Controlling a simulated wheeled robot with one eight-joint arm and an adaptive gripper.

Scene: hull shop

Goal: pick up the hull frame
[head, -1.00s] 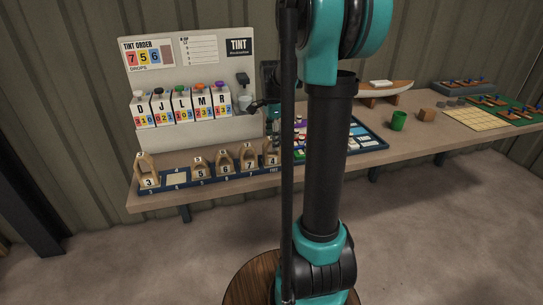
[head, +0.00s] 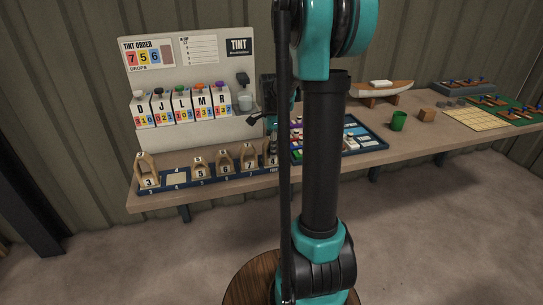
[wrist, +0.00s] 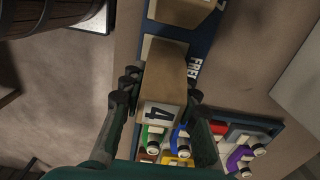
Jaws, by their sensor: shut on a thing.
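The hull frame marked 4 (wrist: 165,75) is a tan wooden block between my fingers in the wrist view, its numbered face toward the bottom of the picture. My gripper (wrist: 163,93) is shut on it, one finger on each side. I cannot tell whether the frame is clear of the rack. Frames 3 (head: 147,172), 5 (head: 199,167), 6 (head: 224,162) and 7 (head: 249,160) stand upright in the rack.
An empty pale slot (head: 177,178) lies between frames 3 and 5. A tint board (head: 190,80) with several lettered dispensers stands behind. A blue tray (head: 371,141) of small parts is close on the right. A green cup (head: 398,121) and wooden cube (head: 427,114) stand farther right.

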